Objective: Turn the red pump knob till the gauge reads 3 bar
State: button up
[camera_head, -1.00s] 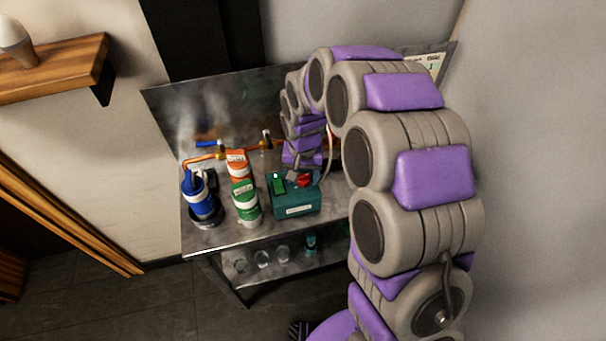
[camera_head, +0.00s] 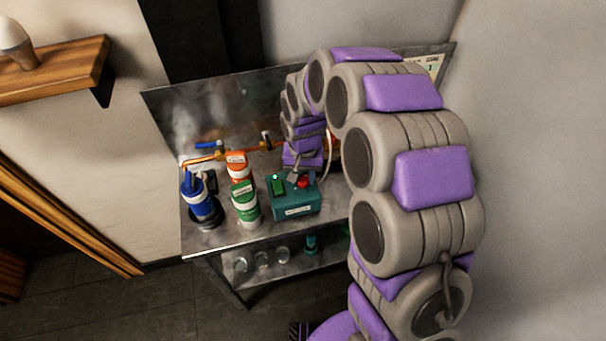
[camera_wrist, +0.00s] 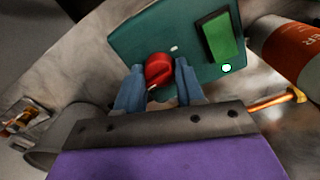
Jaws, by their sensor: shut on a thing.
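The green pump box (camera_head: 296,206) stands on the metal bench. Its red knob (camera_head: 303,183) shows on top in the head view, beside a green rocker switch (camera_head: 278,184). In the wrist view the red knob (camera_wrist: 159,70) sits between the blue fingers of my gripper (camera_wrist: 158,78), which is shut on it. The green switch (camera_wrist: 220,36) is to its right with a lit green lamp (camera_wrist: 227,68) by it. In the head view my wrist hangs just behind the box. I cannot see the gauge or its reading.
An orange-labelled canister (camera_head: 237,165), a green canister (camera_head: 245,203) and a blue cylinder (camera_head: 199,197) stand left of the box. A copper pipe (camera_head: 205,158) with valves runs behind them. Glasses (camera_head: 262,259) sit on the lower shelf. The bench front is clear.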

jog(key=shift+r, duration=0.1)
jog(key=n+p, duration=0.3)
jog(key=shift+r+n+p, duration=0.15)
jog(key=shift+n+p, duration=0.2)
jog(key=shift+n, duration=0.05)
jog(key=n+p, duration=0.2)
jog(key=n, duration=0.1)
jog(key=shift+n+p, duration=0.3)
jog(key=shift+p, duration=0.05)
jog(key=n+p, duration=0.2)
jog(key=n, duration=0.1)
jog(key=shift+n, duration=0.3)
jog(key=n+p, duration=0.3)
jog(key=n, duration=0.1)
jog(key=shift+n, duration=0.3)
jog(key=n+p, duration=0.3)
jog(key=n, duration=0.3)
jog(key=shift+a+p, duration=0.1)
jog(key=shift+p, duration=0.2)
jog(key=n+p, duration=0.2)
jog(key=n, duration=0.3)
jog(key=shift+w+n, duration=0.15)
jog(key=shift+n, duration=0.25)
